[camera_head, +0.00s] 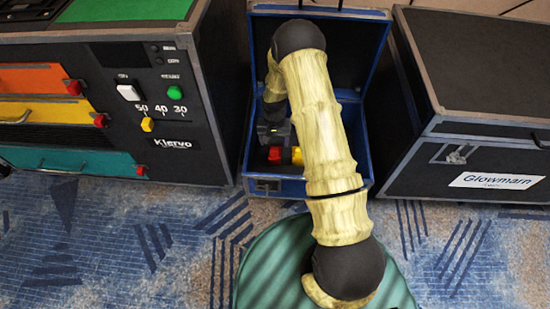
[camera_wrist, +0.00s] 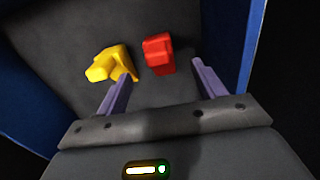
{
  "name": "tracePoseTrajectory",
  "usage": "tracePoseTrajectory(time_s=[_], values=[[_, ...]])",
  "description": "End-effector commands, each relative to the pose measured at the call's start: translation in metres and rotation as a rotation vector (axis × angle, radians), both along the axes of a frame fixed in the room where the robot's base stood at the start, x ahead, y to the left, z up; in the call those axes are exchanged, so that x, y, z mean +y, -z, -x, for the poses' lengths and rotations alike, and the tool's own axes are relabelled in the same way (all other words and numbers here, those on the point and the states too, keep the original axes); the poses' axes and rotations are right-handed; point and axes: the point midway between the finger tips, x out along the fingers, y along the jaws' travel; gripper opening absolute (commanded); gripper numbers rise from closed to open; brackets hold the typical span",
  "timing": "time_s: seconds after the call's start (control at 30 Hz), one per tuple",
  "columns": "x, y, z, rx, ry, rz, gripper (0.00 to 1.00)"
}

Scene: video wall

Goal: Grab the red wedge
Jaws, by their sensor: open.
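The red wedge (camera_wrist: 158,53) lies on the dark floor of the blue-walled case (camera_head: 258,185). It also shows in the head view (camera_head: 274,154), as a small red patch beside my gripper. A yellow block (camera_wrist: 108,64) lies just left of it in the wrist view. In the wrist view my gripper (camera_wrist: 162,70) is open, its two purple fingers apart with nothing held. The red wedge shows beyond the fingertips, in the gap between them. The left finger's tip overlaps the edge of the yellow block in the picture. I cannot tell whether they touch.
The blue case walls rise close around my gripper, with its open lid (camera_head: 350,60) behind. A grey cabinet with coloured drawers (camera_head: 175,110) stands at the left. A closed black case (camera_head: 480,90) stands at the right. Patterned carpet (camera_head: 120,240) lies in front.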

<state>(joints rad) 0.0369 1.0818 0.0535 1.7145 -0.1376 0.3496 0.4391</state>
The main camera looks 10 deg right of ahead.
Motion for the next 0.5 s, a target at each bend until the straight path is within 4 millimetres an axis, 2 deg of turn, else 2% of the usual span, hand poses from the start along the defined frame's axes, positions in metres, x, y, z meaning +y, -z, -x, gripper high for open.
tracePoseTrajectory(time_s=[0.03,0.2,0.5], values=[[0.0,0.014,0.0,0.0,0.001,0.0,0.69],[0.0,0.036,0.0,-0.001,-0.001,0.0,0.69],[0.0,0.039,0.0,-0.001,-0.001,0.0,0.69]])
